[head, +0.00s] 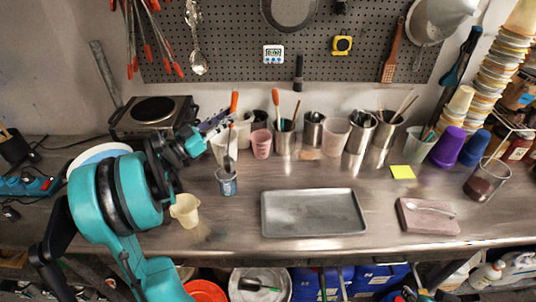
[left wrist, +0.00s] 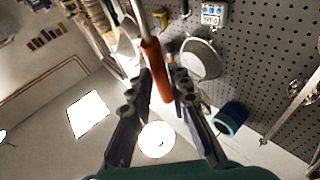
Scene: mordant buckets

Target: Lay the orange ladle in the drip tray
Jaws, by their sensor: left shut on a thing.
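The orange ladle has an orange handle (head: 234,102) and a thin metal shaft. It stands nearly upright over a small blue-grey cup (head: 227,187); its lower end is at the cup's mouth, and I cannot tell whether it is inside. My left gripper (head: 222,122) is shut on the ladle near the handle. In the left wrist view the orange handle (left wrist: 157,70) runs between the fingers (left wrist: 160,82). The drip tray (head: 313,213), a shallow grey metal rectangle, lies empty on the bench, right of the cup. My right gripper is not in view.
A cream beaker (head: 186,210) stands left of the cup. Several tool-filled pots, including a pink cup (head: 262,144), line the back. A brownish block (head: 428,217) with a spoon lies right of the tray. The bench between cup and tray is clear.

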